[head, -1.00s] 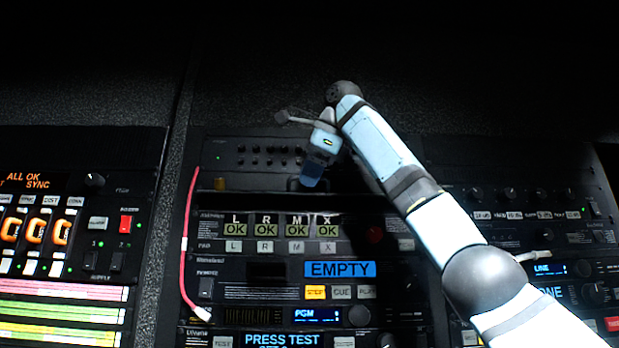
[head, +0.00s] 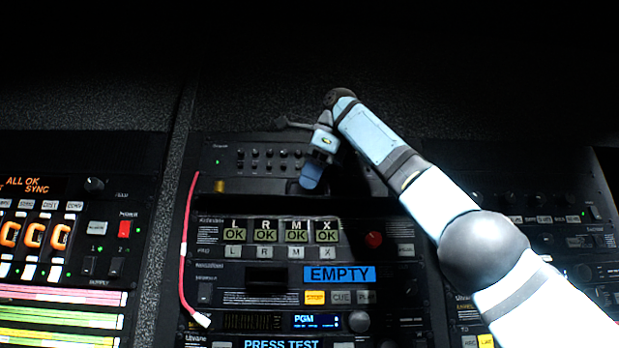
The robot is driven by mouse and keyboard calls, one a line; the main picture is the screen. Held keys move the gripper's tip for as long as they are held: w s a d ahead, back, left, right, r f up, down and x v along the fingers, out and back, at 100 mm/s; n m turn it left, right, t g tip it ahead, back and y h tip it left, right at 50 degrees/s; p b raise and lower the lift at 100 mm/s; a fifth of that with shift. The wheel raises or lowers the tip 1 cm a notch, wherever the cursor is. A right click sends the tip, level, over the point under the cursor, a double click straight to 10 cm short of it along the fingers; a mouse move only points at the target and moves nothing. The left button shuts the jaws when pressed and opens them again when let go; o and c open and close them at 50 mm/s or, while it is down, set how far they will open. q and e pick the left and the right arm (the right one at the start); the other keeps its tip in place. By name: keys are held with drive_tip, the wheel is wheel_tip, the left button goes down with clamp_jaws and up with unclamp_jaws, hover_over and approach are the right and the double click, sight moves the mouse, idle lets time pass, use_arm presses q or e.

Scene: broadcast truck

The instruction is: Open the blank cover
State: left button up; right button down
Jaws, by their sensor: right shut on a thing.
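The blank cover (head: 248,187) is the plain dark strip in the middle rack, between the row of small knobs and the lit OK panel. It is dim, and I cannot tell whether it sits flush or is tilted out. My right gripper (head: 311,178) reaches down to it from above, at the dark handle in its middle. Its blue fingers are shut on the handle, which they mostly hide. My left gripper is not in view.
Below the cover are OK tiles (head: 265,236), a red button (head: 374,240) and a blue EMPTY display (head: 339,274). A red cable (head: 184,240) hangs down the rack's left edge. Other racks stand on both sides. My right arm crosses the right rack.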

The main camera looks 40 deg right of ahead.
drive_tip(key=c, duration=1.2)
unclamp_jaws()
drive_tip(key=shift+w, duration=0.1)
drive_tip(key=shift+r, duration=0.35)
drive_tip(key=shift+s+r, duration=0.4)
drive_tip(key=s+d, duration=0.1)
drive_tip(key=s, duration=0.3)
drive_tip(key=s+d+b, duration=0.1)
drive_tip(key=s, duration=0.3)
drive_tip(key=s+d+r, duration=0.1)
drive_tip(key=s, duration=0.3)
drive_tip(key=shift+s+d, duration=0.2)
drive_tip(key=shift+s, duration=0.05)
drive_tip(key=shift+w, duration=0.15)
drive_tip(key=shift+s, duration=0.2)
